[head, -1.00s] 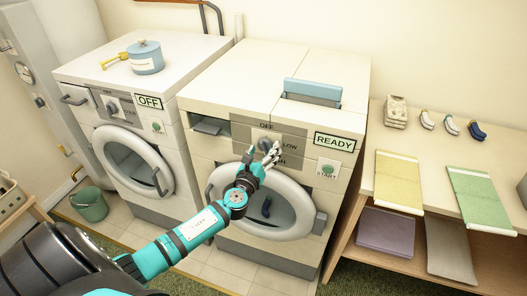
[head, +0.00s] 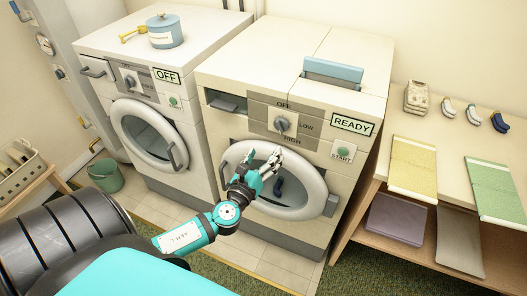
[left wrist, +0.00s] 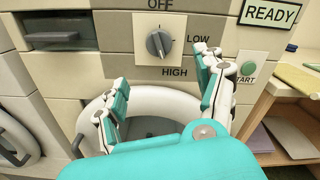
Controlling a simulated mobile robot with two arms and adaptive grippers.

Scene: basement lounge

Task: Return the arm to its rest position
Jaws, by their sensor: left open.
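My left gripper (head: 265,160) is open and empty in the head view, in front of the upper door ring of the right-hand washer (head: 232,128). In the left wrist view, its two fingers (left wrist: 160,95) are spread apart below the dial (left wrist: 159,42), with nothing between them. The dial also shows in the head view (head: 281,124), above the gripper and apart from it; its pointer stands between LOW and HIGH. The washer's sign (head: 352,124) reads READY. A dark item (head: 279,188) shows inside the round door (head: 312,205). My right gripper is in neither view.
The left-hand washer (head: 185,120) reads OFF and carries a blue pot (head: 164,33). A shelf (head: 447,115) at right holds folded towels (head: 413,168) and small socks (head: 473,112). A green bucket (head: 106,176) and a basket (head: 18,165) stand at left.

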